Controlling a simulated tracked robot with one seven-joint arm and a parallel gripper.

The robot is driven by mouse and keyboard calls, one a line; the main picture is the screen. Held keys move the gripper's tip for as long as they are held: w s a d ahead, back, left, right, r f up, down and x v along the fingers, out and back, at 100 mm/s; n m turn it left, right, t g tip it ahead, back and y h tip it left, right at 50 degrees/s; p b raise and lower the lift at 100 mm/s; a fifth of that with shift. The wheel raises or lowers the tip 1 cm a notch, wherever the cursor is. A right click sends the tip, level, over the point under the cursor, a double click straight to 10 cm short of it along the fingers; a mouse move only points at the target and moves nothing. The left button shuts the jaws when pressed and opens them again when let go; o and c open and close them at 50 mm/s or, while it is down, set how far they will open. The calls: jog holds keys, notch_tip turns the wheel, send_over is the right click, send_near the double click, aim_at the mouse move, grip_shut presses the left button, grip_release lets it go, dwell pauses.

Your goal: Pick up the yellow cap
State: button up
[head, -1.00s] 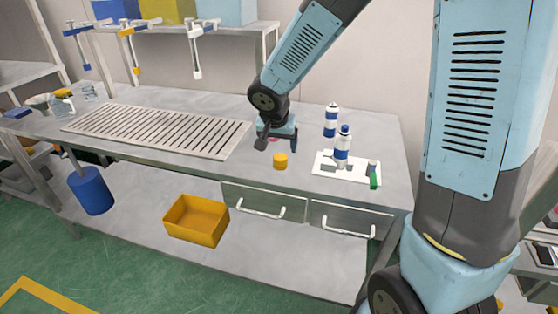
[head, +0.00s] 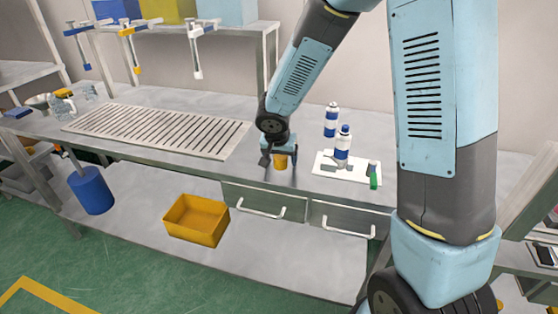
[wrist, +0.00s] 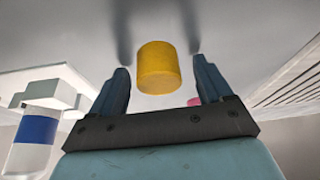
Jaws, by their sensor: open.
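The yellow cap (head: 281,161) is a short cylinder standing on the grey workbench. In the wrist view the cap (wrist: 158,67) sits just beyond the fingertips, centred in the gap between them. My gripper (head: 279,163) is open, with one finger on either side of the cap in the head view. In the wrist view both fingers of my gripper (wrist: 160,78) are apart, with clear space between each finger and the cap. I cannot tell how far the fingertips are above the bench top.
A white tray (head: 325,174) on the right holds a white and blue bottle (head: 343,142) and a green item (head: 374,180). Another bottle (head: 331,120) stands behind. A slatted panel (head: 160,130) lies to the left. A small pink item (wrist: 194,102) shows behind my gripper.

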jog(key=shift+c, duration=0.4)
jog(key=c, duration=1)
